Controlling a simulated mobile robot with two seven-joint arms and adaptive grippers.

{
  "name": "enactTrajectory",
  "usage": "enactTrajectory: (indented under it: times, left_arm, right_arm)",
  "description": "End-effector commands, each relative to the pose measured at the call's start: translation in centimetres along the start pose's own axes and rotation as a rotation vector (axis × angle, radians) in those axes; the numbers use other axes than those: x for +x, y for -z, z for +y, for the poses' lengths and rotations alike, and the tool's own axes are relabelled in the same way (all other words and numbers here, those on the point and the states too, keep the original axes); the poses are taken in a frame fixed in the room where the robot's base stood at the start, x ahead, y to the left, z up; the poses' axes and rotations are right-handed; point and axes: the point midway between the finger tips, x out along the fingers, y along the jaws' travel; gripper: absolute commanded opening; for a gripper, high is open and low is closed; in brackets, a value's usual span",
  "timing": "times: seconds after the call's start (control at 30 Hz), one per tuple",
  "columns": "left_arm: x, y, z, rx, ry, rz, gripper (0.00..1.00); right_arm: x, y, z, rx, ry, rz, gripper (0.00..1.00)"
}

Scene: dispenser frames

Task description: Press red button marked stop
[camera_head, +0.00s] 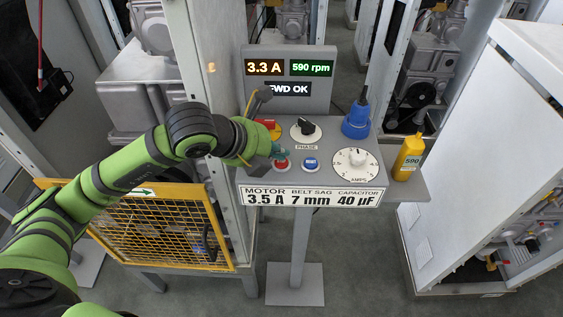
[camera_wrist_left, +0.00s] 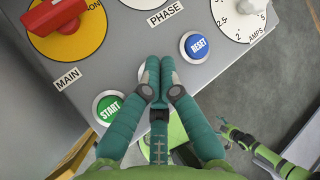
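The red button (camera_head: 281,165) sits on the front left of the grey control panel (camera_head: 327,178). In the left wrist view it is mostly hidden behind my fingertips; only part of a pale ring shows. My left gripper (camera_head: 279,151) is just above and behind the red button; I cannot tell whether it touches. In the left wrist view the left gripper (camera_wrist_left: 159,68) has its two teal fingers together, with nothing seen between them. A small green arm end, likely my right gripper (camera_wrist_left: 232,134), shows at the lower right; its fingers are unclear.
Beside the red button are a green START button (camera_wrist_left: 108,108) and a blue RESET button (camera_wrist_left: 196,46). The red MAIN switch (camera_wrist_left: 57,15), PHASE knob (camera_head: 306,129), AMPS dial (camera_head: 355,162), blue plug (camera_head: 356,121) and yellow bottle (camera_head: 408,157) are nearby. A yellow mesh guard (camera_head: 160,229) stands left.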

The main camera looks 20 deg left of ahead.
Motion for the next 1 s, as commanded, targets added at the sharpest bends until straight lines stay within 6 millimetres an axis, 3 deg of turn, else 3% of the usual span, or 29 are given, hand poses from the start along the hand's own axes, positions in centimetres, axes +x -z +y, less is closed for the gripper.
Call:
enactTrajectory:
  times: [1.0]
  left_arm:
    - [0.4,0.3,0.3,0.0,0.0,0.0,0.0]
  right_arm:
    - [0.8,-0.09,-0.13,0.0,0.002,0.0,0.82]
